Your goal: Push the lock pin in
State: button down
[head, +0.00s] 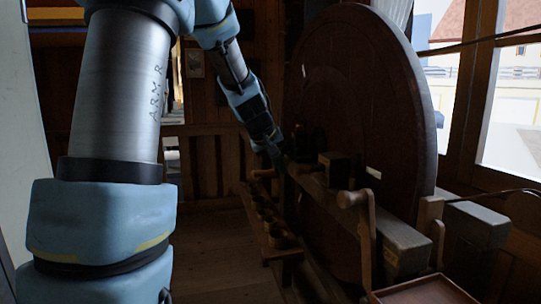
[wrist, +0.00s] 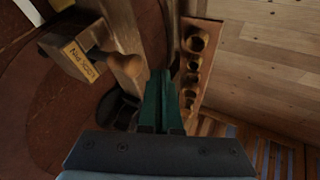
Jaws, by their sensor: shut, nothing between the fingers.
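My gripper (head: 281,160) is at the far end of my arm, beside the left edge of the big wheel in the head view. In the wrist view its green fingers (wrist: 161,85) are together with nothing between them. A small wooden peg (head: 262,173) shows just left of and below the gripper in the head view; it may be the lock pin, but I cannot tell for sure. How far it sticks out, and whether the fingers touch it, is not clear. In the wrist view a rounded wooden knob (wrist: 127,65) stands left of the fingers, apparently the crank handle.
A wooden crank (head: 350,199) projects in front. A box with a written label (wrist: 80,60) sits beside the knob. A low bench with several cups (head: 268,220) runs along the left; floor left of it is clear.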

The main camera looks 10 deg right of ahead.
aim_at(300, 168)
jog(key=shift+w+d+p, duration=0.1)
jog(key=shift+d+p, duration=0.2)
jog(key=shift+d, duration=0.7)
jog(key=shift+w+d+r+p, duration=0.15)
jog(key=shift+d+p, duration=0.65)
jog(key=shift+d, duration=1.1)
